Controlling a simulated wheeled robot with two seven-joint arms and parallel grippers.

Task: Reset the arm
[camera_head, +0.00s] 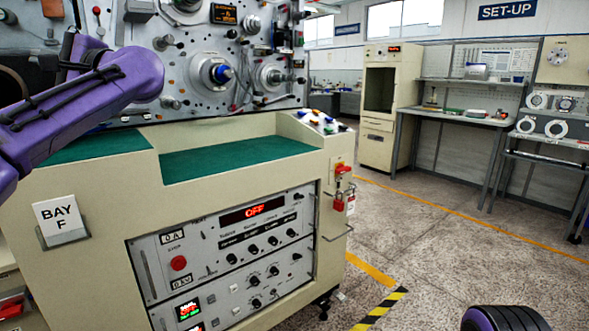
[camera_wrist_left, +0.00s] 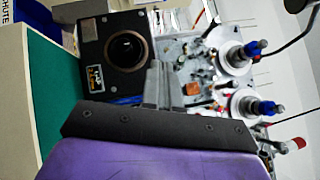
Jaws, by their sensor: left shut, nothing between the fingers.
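My left arm (camera_head: 100,90) comes in from the left in the head view, purple with black cables, bent in front of the winding machine (camera_head: 195,70). Its fingers cannot be made out clearly there. In the left wrist view my left gripper (camera_wrist_left: 164,85) shows as grey fingers closed together, with nothing held. It points at the machine's face, near a black box with a round dark opening (camera_wrist_left: 127,48). A purple and black part of my right arm (camera_head: 505,319) shows at the bottom right of the head view; its gripper is out of frame.
The cream console (camera_head: 95,210) has a green recessed top (camera_head: 235,155) and a panel reading OFF (camera_head: 253,211). Spindles with blue tips (camera_wrist_left: 258,46) stick out from the machine. A workbench (camera_head: 455,117) and cabinet (camera_head: 378,140) stand behind. The floor at right is open.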

